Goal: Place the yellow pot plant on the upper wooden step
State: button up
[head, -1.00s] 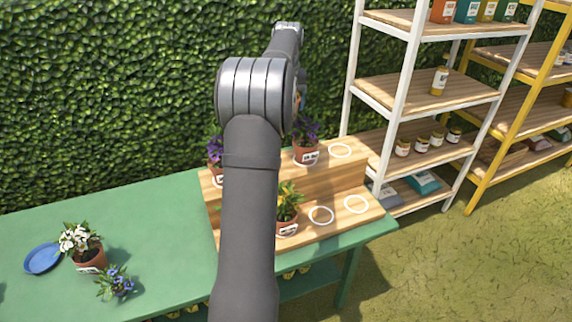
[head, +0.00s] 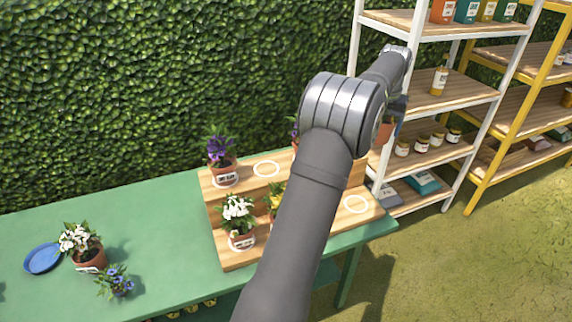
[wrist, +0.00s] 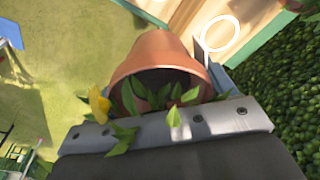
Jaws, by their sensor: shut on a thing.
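My gripper (head: 397,108) is at the right of the head view, beyond the right end of the wooden steps. It is shut on a terracotta pot (wrist: 158,52), which holds green leaves and a yellow flower (wrist: 97,103). Part of this pot also shows in the head view (head: 385,132); my arm hides the rest. The upper wooden step (head: 250,180) carries a purple plant (head: 221,150) on its left ring and another purple plant (head: 294,131), mostly hidden. An empty white ring (head: 267,169) lies between them. A ring on wood also shows in the wrist view (wrist: 221,34).
The lower step holds a white-flowered pot (head: 239,217), a partly hidden yellow-flowered pot (head: 275,198) and an empty ring (head: 356,204). White shelving (head: 405,75) stands close to my gripper. The green table (head: 150,210) holds a blue dish (head: 42,259) and two plants.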

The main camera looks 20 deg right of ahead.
jog(key=w+a+f, duration=0.1)
jog(key=w+f, duration=0.1)
jog(key=w, duration=0.1)
jog(key=w+a+f, duration=0.1)
jog(key=w+f, duration=0.2)
jog(key=w, duration=0.1)
jog(key=w+a+f, duration=0.1)
jog(key=w+f, duration=0.2)
jog(key=w, duration=0.1)
jog(key=shift+w+a+f, duration=0.15)
jog(key=shift+a+f, duration=0.1)
jog(key=shift+f, duration=2)
jog(key=o, duration=1.3)
jog(key=shift+f, duration=0.2)
jog(key=shift+r, duration=0.15)
jog(key=r, duration=0.4)
jog(key=s+a+r, duration=0.1)
jog(key=r, duration=0.7)
jog(key=shift+s+a, duration=0.15)
jog(key=shift+f, duration=0.1)
